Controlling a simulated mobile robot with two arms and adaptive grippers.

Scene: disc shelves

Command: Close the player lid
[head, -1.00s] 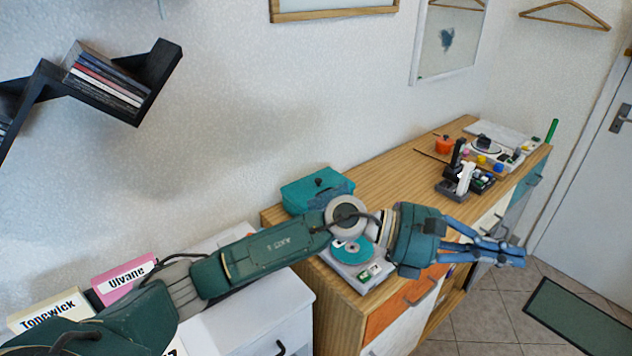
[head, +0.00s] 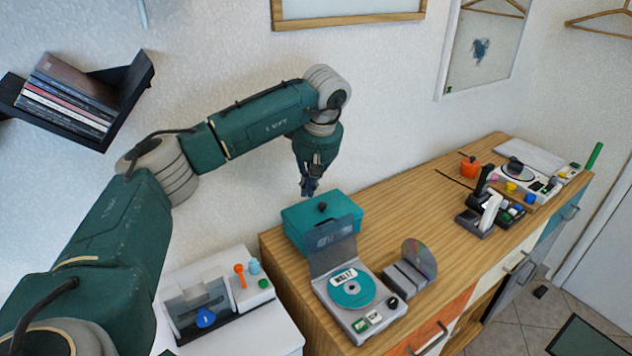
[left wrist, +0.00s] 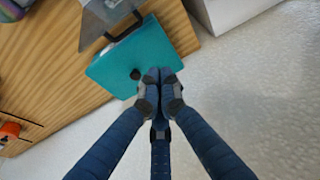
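The player (head: 378,318) is a light grey box at the front left of the wooden sideboard, with a teal labelled disc (head: 352,289) in it. Its see-through grey lid (head: 334,246) stands up, open, at the back of the player, close to the teal box. The lid also shows at the top of the left wrist view (left wrist: 103,17). My left gripper (head: 309,189) hangs pointing down just above and behind the teal box, apart from the lid. In the left wrist view its fingertips (left wrist: 160,77) are together with nothing seen between them. My right gripper is not in view.
A teal box (head: 300,222) with a black knob stands behind the player. A grey rack (head: 405,280) holding a shiny disc (head: 420,257) stands to its right. A black and white joystick (head: 487,212) is farther right. A white cabinet (head: 258,328) adjoins on the left.

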